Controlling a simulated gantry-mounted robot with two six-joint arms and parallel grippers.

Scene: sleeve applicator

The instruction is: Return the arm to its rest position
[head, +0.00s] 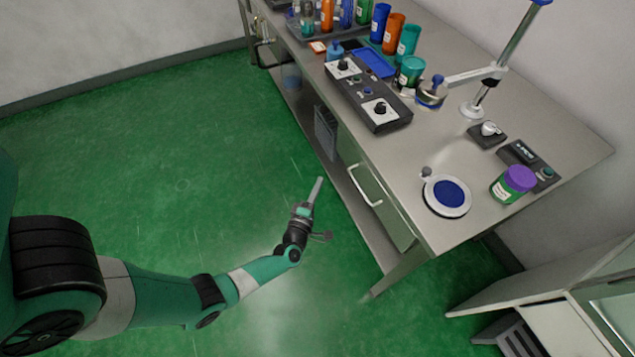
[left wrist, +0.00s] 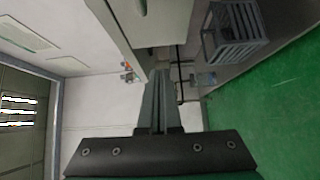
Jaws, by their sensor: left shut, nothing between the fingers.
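My left arm reaches in from the left in the head view, over the green floor. My left gripper (head: 318,190) is shut and empty, out in front of the bench's front edge and apart from it. Its closed fingers also show in the left wrist view (left wrist: 160,92), pointing away from the camera with nothing between them. My right gripper is in neither view.
The metal bench (head: 445,165) runs along the right of the gripper, with a drawer handle (head: 364,186) on its front. On it are a control box (head: 367,95), a round blue-and-white dish (head: 447,195) and a purple-lidded jar (head: 513,185). The green floor (head: 180,180) is open.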

